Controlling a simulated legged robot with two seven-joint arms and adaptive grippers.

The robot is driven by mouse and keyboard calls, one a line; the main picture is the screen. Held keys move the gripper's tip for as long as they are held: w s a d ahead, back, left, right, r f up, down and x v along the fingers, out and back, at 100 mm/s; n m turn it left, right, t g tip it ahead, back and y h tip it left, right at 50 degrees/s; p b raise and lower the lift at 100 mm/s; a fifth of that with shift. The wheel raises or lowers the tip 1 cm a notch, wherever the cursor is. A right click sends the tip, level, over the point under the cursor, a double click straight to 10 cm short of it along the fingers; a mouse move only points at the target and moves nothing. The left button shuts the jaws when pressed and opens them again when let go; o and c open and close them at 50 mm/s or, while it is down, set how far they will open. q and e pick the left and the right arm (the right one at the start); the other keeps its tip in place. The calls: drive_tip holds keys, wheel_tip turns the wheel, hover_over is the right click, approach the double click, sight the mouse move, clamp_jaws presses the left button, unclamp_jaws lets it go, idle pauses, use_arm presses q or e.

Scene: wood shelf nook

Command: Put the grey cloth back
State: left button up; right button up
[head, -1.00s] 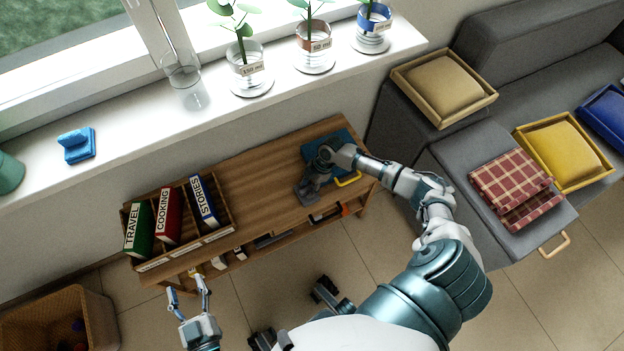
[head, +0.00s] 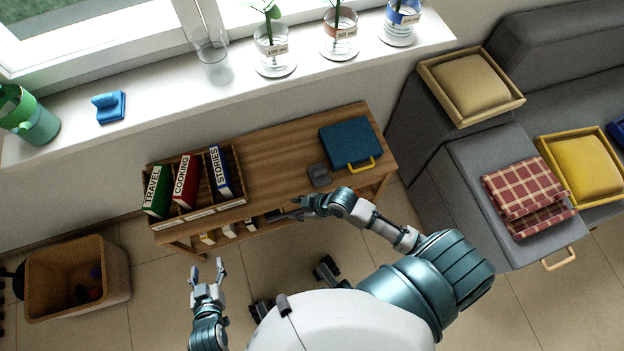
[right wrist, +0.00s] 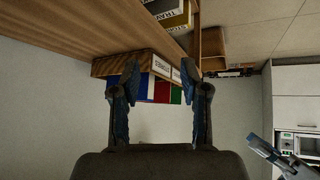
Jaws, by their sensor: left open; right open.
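A small dark grey folded thing, which looks like the grey cloth (head: 319,176), lies on the wooden shelf top (head: 275,165) near its front edge, just left of a teal case with a yellow handle. My right gripper (head: 284,214) is open and empty at the front edge of the shelf, left of and nearer than the cloth, apart from it. Its two open fingers (right wrist: 160,98) show in the right wrist view, with the book box beyond them and no cloth in sight. My left gripper (head: 208,274) is open and empty in front of the shelf, low at the left.
The teal case (head: 351,143) lies on the shelf's right end. A wooden box (head: 238,172) of books stands on its left. Plant glasses and a blue holder (head: 109,107) stand on the windowsill. A wicker basket (head: 75,280) is on the floor; a grey sofa (head: 475,150) is at right.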

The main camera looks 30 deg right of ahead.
drive_tip(key=s+r+m+t+h, duration=0.3)
drive_tip(key=s+r+m+t, duration=0.25)
drive_tip(key=r+m, duration=0.35)
use_arm(q)
drive_tip(key=s+a+f+g+p, duration=0.2)
drive_tip(key=s+f+g+p, duration=0.1)
drive_tip(key=f, duration=0.5)
drive_tip(key=s+a+f+g+y+p, duration=0.1)
drive_tip(key=s+a+f+g+p, duration=0.1)
drive_tip(key=s+f+p, duration=0.3)
drive_tip(key=s+a+f+g+y+p, duration=0.1)
drive_tip(key=s+f+g+p, duration=0.3)
drive_tip(key=s+f, duration=0.5)
wheel_tip(320, 180, down, 2)
drive_tip(key=shift+a, duration=0.45)
use_arm(e)
drive_tip(key=s+d+f+g+h, duration=0.1)
drive_tip(key=s+d+f+g, duration=0.2)
drive_tip(key=s+f, duration=0.5)
drive_tip(key=s+d+f+n+g+h, duration=0.1)
drive_tip(key=s+d+f+g, duration=0.2)
drive_tip(key=f, duration=1.2)
drive_tip(key=s+g, duration=0.3)
drive_tip(key=s, duration=0.2)
drive_tip(key=shift+s, duration=0.25)
use_arm(q)
drive_tip(key=shift+a, duration=0.15)
use_arm(e)
drive_tip(key=shift+a+r+g, duration=0.1)
drive_tip(key=shift+g, duration=0.15)
